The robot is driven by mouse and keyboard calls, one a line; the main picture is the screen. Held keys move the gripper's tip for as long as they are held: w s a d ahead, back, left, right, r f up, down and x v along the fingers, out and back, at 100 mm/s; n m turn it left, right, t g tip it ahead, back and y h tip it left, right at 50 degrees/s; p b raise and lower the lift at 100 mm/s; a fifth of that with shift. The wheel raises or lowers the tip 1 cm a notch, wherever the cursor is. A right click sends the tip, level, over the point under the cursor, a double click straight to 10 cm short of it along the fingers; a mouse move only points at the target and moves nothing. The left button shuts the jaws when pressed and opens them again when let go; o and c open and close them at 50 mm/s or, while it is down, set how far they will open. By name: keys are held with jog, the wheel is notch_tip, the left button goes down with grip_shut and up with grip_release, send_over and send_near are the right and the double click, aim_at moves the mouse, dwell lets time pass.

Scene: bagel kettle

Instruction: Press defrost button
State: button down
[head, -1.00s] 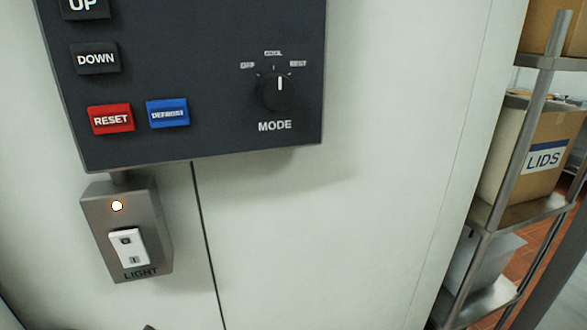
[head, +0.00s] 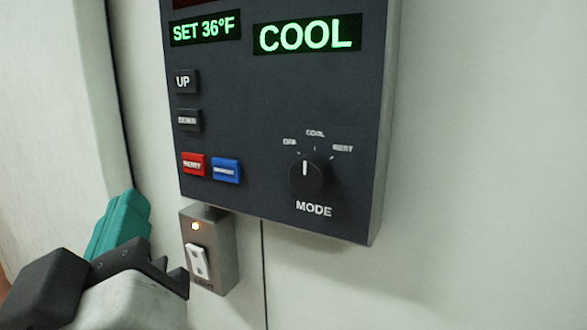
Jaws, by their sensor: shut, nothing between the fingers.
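The blue defrost button (head: 226,169) is on the dark control panel (head: 270,120), just right of the red reset button (head: 194,164). Its label is blurred in the head view. My gripper (head: 176,275) is at the lower left, shut and empty, below and left of the defrost button. It appears apart from the panel, and its fingertips overlap the edge of the light switch box in the picture. The panel displays read SET 36°F and COOL.
The black mode knob (head: 306,178) is right of the defrost button. The up (head: 187,81) and down (head: 189,120) buttons are above the reset button. The grey light switch box (head: 222,245), with a lit lamp, is below the panel. The pale wall at right is clear.

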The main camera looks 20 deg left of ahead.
jog(key=shift+w, duration=0.1)
jog(key=p, duration=0.3)
send_near(213, 162)
jog(key=shift+w+a+r, duration=0.3)
jog(key=shift+w+a, duration=0.15)
jog(key=shift+a, duration=0.15)
jog(key=shift+w+a+r, duration=0.25)
jog(key=shift+w+a, duration=0.2)
jog(key=shift+a, duration=0.2)
jog(key=shift+w+a+r, duration=0.3)
jog(key=shift+w+a, duration=0.2)
jog(key=shift+a, duration=0.1)
jog(key=shift+w, duration=0.1)
dwell(0.6)
jog(key=shift+w, duration=0.35)
jog(key=shift+w+d, duration=0.1)
jog(key=shift+w, duration=0.25)
dwell(0.7)
dwell(0.3)
jog(key=shift+s, duration=0.8)
jog(key=shift+s+a+b, duration=0.15)
jog(key=shift+s+b, duration=0.3)
jog(key=shift+s, duration=0.8)
jog(key=shift+s+a+b, duration=0.1)
jog(key=shift+s+b, duration=0.3)
jog(key=shift+s, duration=0.85)
